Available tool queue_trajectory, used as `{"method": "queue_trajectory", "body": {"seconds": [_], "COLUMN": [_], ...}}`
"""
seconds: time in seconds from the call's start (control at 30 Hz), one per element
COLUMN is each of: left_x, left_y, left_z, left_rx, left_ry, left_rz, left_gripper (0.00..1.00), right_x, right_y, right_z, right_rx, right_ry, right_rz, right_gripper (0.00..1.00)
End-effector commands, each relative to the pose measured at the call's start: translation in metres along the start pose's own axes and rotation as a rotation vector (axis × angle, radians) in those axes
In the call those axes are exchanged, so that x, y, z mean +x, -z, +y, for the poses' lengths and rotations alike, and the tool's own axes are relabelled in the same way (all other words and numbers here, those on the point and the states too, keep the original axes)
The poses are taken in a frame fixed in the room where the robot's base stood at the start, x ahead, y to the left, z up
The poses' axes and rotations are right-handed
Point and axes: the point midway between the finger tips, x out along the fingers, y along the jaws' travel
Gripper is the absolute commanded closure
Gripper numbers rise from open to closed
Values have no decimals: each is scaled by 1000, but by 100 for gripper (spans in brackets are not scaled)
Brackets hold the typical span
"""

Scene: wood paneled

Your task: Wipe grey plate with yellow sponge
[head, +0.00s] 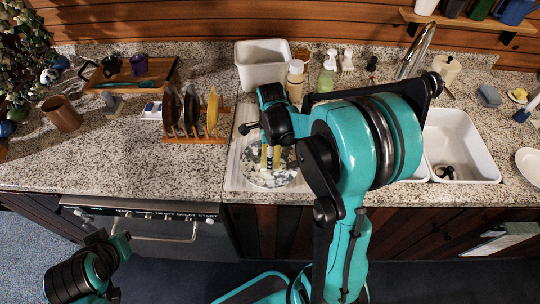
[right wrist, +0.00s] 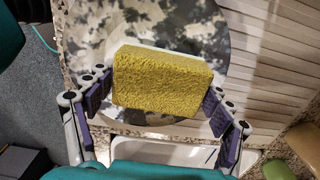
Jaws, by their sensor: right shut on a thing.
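The grey plate (head: 277,180) has a mottled camouflage pattern and lies on the ridged drainboard beside the sink. It also fills much of the right wrist view (right wrist: 88,38). My right gripper (right wrist: 158,86) is shut on the yellow sponge (right wrist: 160,82), with a finger at each side of it. The sponge is over the plate, its broad yellow face toward the wrist camera. I cannot tell whether it touches the plate. In the head view my right arm hides part of the plate. My left arm is at the lower left, its gripper not clearly visible.
A wooden rack (head: 196,136) with several upright plates stands left of the drainboard. A white tub (head: 262,72) and bottles (head: 296,82) stand behind. The white sink basin (head: 472,152) is at the right. The counter front left is clear.

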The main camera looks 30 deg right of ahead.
Motion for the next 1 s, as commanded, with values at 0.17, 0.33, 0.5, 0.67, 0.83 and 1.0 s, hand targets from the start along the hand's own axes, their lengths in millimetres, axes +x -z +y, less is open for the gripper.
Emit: {"method": "queue_trajectory", "body": {"seconds": [0.17,0.33,0.5,0.67,0.83,1.0], "left_x": [0,1,0,0,2,3], "left_y": [0,0,0,0,-1,-2], "left_z": [0,0,0,0,0,0], "left_rx": [0,0,0,0,0,0], "left_ry": [0,0,0,0,0,0], "left_rz": [0,0,0,0,0,0], "left_gripper": [100,100,100,100,100,100], "right_x": [1,2,0,0,0,0], "right_y": [-3,-6,-7,-6,-3,0], "right_z": [14,29,34,30,16,1], "right_rx": [-1,-2,0,1,2,1], "right_ry": [0,0,0,0,0,0], "right_rz": [0,0,0,0,0,0], "right_gripper": [46,46,46,46,46,46]}}
